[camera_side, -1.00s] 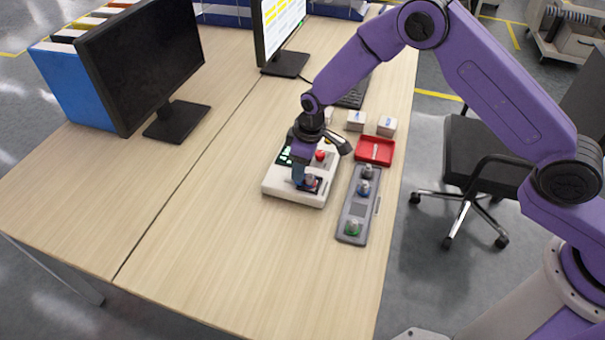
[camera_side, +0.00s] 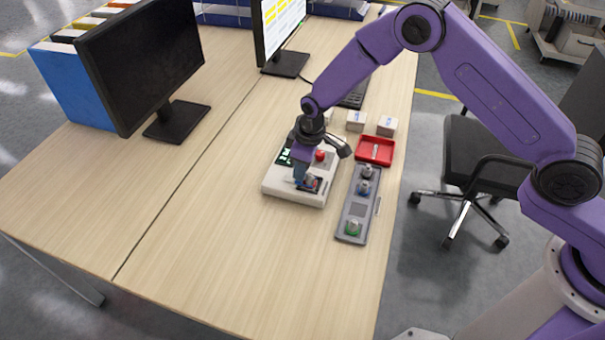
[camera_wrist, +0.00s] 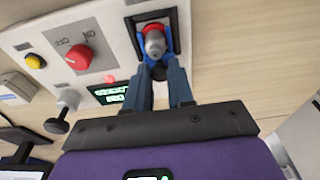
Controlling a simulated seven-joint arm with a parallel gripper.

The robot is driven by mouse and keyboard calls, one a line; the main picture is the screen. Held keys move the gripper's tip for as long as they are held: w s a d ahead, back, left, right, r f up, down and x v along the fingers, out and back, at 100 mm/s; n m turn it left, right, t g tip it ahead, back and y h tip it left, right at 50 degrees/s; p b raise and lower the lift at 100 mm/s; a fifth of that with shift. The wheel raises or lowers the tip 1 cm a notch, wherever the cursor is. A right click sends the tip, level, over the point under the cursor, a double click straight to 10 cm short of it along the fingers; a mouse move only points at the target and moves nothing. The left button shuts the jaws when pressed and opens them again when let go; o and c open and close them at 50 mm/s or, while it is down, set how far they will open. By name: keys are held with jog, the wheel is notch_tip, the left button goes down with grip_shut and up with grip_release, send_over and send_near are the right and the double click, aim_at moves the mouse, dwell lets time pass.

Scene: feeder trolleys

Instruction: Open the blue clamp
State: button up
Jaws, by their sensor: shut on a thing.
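The white test box (camera_side: 283,187) sits on the table, and its front socket holds the blue clamp (camera_wrist: 140,42). In the wrist view the clamp's blue sides stand around a grey-tipped part with a red ring (camera_wrist: 154,40). My gripper (camera_side: 301,180) reaches down to the clamp from above. In the wrist view its two fingers (camera_wrist: 163,72) are close together on a dark piece at the near side of the clamp, which looks like its lever. The fingers hide part of this piece, so the exact grip and the lever's angle are unclear.
The box carries a red knob (camera_wrist: 79,57), a yellow button (camera_wrist: 36,61) and a green display (camera_wrist: 110,94). To its right are a grey tray (camera_side: 346,232) with several coloured parts and a red bin (camera_side: 363,158). Small white boxes (camera_side: 356,121) stand behind. The front table is clear.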

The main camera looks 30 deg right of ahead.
jog(key=shift+w, duration=0.1)
jog(key=shift+w+a, duration=1.15)
jog(key=shift+a, duration=0.05)
jog(key=o, duration=0.7)
jog(key=shift+r, duration=0.1)
jog(key=shift+s+d+r, duration=0.25)
jog(key=shift+r, duration=0.9)
jog(key=shift+s+d+r, duration=0.25)
jog(key=shift+r, duration=0.85)
jog(key=shift+s+d+r, duration=0.25)
jog(key=shift+r, duration=0.9)
